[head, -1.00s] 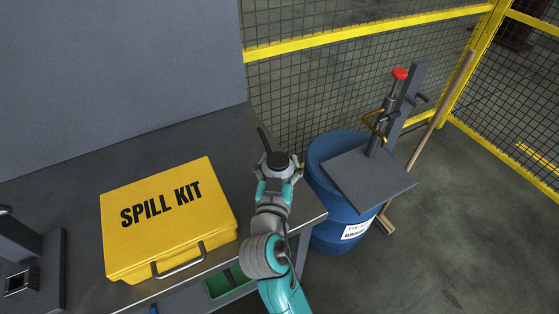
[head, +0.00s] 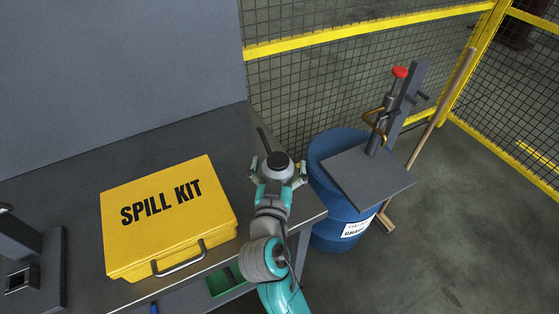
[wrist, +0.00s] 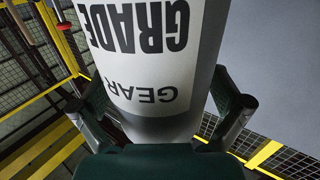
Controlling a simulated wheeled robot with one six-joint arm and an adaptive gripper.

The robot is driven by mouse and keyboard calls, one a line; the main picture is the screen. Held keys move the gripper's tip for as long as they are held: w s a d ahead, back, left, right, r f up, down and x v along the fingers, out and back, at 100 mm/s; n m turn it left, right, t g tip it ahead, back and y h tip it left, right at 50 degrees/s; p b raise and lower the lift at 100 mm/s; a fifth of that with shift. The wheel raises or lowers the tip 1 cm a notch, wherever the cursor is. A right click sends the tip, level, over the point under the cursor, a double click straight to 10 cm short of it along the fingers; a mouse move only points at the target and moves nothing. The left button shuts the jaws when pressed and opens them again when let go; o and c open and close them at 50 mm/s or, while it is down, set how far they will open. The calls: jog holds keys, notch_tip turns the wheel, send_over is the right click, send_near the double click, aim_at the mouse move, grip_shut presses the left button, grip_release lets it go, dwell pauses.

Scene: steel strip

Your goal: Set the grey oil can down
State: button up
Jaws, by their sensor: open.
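The grey oil can (head: 277,163) stands on the right end of the dark workbench top, and its thin dark spout leans up and to the left. My gripper (head: 278,176) is at the can, with its fingers spread to either side and clear of it. In the wrist view the can (wrist: 148,70) fills the middle, with a white label reading GEAR and GRADE upside down. The open fingers (wrist: 165,110) flank it there. The can's base is hidden in the head view behind my gripper.
A yellow spill kit case (head: 168,218) lies on the bench (head: 110,178) to the left. A blue drum (head: 335,150) with a grey plate and red-knobbed pump stands just right of the bench. A yellow-framed mesh fence (head: 360,35) runs behind. A green bin (head: 226,279) sits below the bench edge.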

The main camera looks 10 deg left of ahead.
jog(key=s, duration=1.1)
jog(key=shift+s, duration=0.15)
jog(key=shift+r, duration=0.1)
jog(key=s+d+f+n+g+y, duration=0.35)
jog(key=s+d+f, duration=0.65)
jog(key=d+f, duration=0.45)
jog(key=s+d+r+m+h, duration=0.1)
jog(key=s+d, duration=0.3)
jog(key=s, duration=0.6)
jog(key=s+d+r+m+h, duration=0.2)
jog(key=s+d, duration=0.3)
jog(key=s, duration=0.5)
jog(key=shift+s, duration=0.35)
jog(key=shift+d+m+h, duration=0.1)
jog(key=shift+m+h, duration=0.15)
